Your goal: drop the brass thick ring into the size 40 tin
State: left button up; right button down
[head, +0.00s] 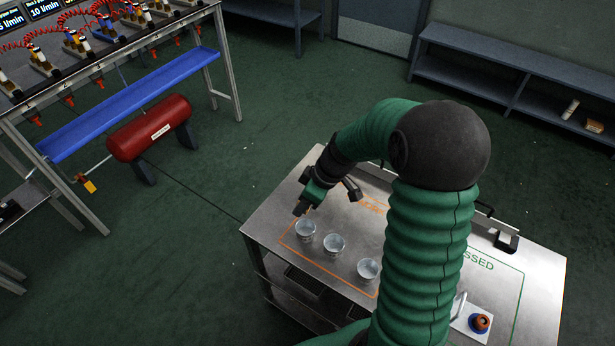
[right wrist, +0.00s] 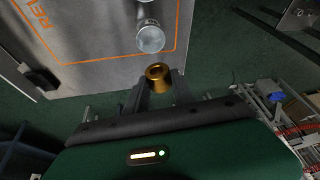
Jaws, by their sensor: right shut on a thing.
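The brass thick ring (right wrist: 158,76) is held between the fingertips of my right gripper (right wrist: 158,88), its hole showing in the right wrist view. In the head view my right gripper (head: 301,208) is above the table near the leftmost tin (head: 305,231). A middle tin (head: 333,245) and a right tin (head: 368,270) stand in a row beside it. In the right wrist view one tin (right wrist: 151,39) lies just beyond the ring, apart from it. Size marks on the tins are too small to read. My left gripper is not in view.
The tins stand inside an orange outline on a metal table (head: 275,219). A red and blue round thing (head: 481,322) sits at the table's front right. A dark handled item (head: 505,240) is at the right edge. My right arm covers the table's middle.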

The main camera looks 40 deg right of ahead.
pick_arm(q)
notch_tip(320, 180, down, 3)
jog(key=b, duration=0.4)
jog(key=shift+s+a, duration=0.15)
pick_arm(e)
jog(key=shift+n, duration=0.4)
jog(key=f, duration=0.1)
jog(key=s+d+f, duration=0.1)
jog(key=d+f, duration=0.1)
jog(key=f, duration=0.1)
jog(key=shift+s, duration=0.35)
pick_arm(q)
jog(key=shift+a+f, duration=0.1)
pick_arm(e)
jog(key=shift+a, duration=0.1)
jog(key=c, duration=1)
grip_release()
jog(key=shift+a, duration=0.15)
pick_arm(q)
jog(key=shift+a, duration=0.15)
